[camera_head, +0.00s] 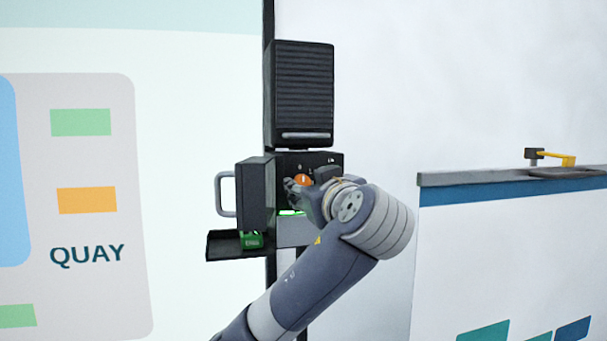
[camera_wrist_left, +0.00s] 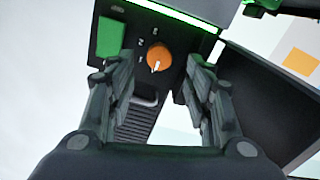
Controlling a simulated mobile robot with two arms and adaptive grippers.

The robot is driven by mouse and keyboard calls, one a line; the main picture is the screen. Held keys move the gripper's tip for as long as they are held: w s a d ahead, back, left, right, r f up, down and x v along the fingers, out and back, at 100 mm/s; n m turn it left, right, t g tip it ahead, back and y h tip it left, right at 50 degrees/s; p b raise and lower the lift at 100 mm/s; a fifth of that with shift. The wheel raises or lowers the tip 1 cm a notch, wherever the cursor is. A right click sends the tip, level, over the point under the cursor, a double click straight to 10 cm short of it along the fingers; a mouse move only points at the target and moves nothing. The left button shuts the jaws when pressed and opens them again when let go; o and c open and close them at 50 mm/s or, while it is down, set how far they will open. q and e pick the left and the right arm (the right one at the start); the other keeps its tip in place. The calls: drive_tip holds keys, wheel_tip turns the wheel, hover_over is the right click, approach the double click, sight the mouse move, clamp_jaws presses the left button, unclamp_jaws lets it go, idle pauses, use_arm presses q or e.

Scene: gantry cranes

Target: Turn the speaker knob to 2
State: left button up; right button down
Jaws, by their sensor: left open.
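The orange speaker knob (camera_head: 302,180) sits on a dark panel under a black ribbed speaker (camera_head: 303,90). In the left wrist view the knob (camera_wrist_left: 159,54) shows whole, with a white pointer mark near its lower edge and small white markings on its left side, too small to read surely. My left gripper (camera_head: 297,190) is in front of the panel at the knob. In the wrist view its fingers (camera_wrist_left: 158,72) are open, one on each side of the knob, with gaps between. I cannot tell how deep the fingertips reach. My right gripper is not in view.
An open dark door with a grey handle (camera_head: 224,194) stands left of the panel. A dark tray (camera_head: 222,245) holding a green item (camera_head: 251,240) is below it. A green square (camera_wrist_left: 111,37) lies near one finger. A counter (camera_head: 500,178) stands at right.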

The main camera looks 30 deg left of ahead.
sight(303, 182)
use_arm(q)
drive_tip(key=shift+w+a+r, duration=0.25)
drive_tip(key=shift+w+r, duration=0.05)
drive_tip(key=shift+r, duration=0.1)
drive_tip(key=shift+w+a+p, duration=0.4)
drive_tip(key=shift+p, duration=0.45)
drive_tip(key=shift+f+p+x, duration=0.25)
drive_tip(key=shift+p+x, duration=0.6)
drive_tip(key=shift+x, duration=0.35)
drive_tip(key=shift+w+a+f, duration=0.2)
drive_tip(key=shift+w+a, duration=0.2)
drive_tip(key=shift+a, duration=0.15)
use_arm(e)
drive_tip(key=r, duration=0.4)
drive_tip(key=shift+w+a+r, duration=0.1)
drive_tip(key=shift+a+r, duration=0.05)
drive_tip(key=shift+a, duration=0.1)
use_arm(q)
drive_tip(key=shift+d, duration=0.1)
drive_tip(key=c, duration=1)
